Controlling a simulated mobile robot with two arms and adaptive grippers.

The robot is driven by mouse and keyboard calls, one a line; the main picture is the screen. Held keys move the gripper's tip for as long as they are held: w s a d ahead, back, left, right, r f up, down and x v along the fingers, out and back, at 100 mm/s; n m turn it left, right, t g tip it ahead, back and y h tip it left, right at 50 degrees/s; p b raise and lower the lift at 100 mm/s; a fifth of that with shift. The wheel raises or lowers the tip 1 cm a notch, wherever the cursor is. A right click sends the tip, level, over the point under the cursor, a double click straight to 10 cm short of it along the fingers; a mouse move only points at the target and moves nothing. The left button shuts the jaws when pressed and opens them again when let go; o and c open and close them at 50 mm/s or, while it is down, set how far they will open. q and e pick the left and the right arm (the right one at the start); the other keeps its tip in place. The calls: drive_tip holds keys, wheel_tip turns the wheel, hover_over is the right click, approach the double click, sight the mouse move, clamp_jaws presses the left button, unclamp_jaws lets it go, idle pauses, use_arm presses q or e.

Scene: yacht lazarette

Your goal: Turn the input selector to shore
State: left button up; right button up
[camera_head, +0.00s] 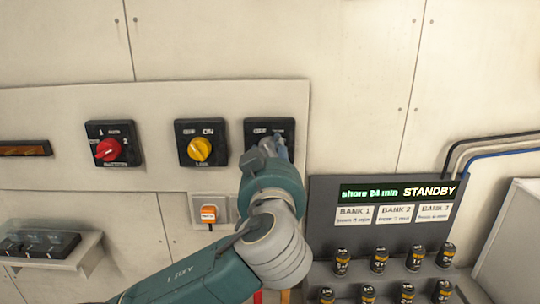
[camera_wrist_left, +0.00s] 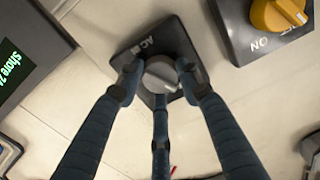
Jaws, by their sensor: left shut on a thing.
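The input selector (camera_head: 270,126) is the rightmost of three black rotary switches on the white wall panel in the head view. Its label is mostly hidden there by my left gripper (camera_head: 267,150). In the left wrist view, the selector's black plate (camera_wrist_left: 172,38) has lettering that starts with "AC", and its knob (camera_wrist_left: 160,75) is grey. My left gripper (camera_wrist_left: 160,88) has its dark fingers closed around this knob, with one finger below it. The knob's pointer direction cannot be told. My right gripper is not in view.
Left of the selector are a yellow-knob switch (camera_head: 200,142) and a red-knob switch (camera_head: 112,143). An orange rocker switch (camera_head: 209,213) is below. A grey console (camera_head: 325,225) at right shows "shore 84 min STANDBY" (camera_head: 398,191), with several dark cylinders (camera_head: 379,260) before it.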

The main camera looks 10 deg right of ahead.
use_arm(q)
drive_tip(key=m+b, duration=0.2)
drive_tip(key=m, duration=0.1)
drive_tip(key=shift+f+b, duration=0.2)
drive_tip(key=shift+b, duration=0.1)
drive_tip(key=m, duration=0.2)
drive_tip(key=m+p, duration=0.1)
drive_tip(key=shift+r+m, duration=0.2)
drive_tip(key=shift+m, duration=0.2)
drive_tip(key=m+p, duration=0.1)
drive_tip(key=m, duration=0.3)
drive_tip(key=shift+m+p, duration=0.3)
drive_tip(key=shift+p, duration=0.05)
drive_tip(key=shift+f, duration=0.1)
drive_tip(key=o, duration=1.1)
drive_tip(key=shift+o, duration=0.2)
drive_tip(key=shift+s, duration=0.1)
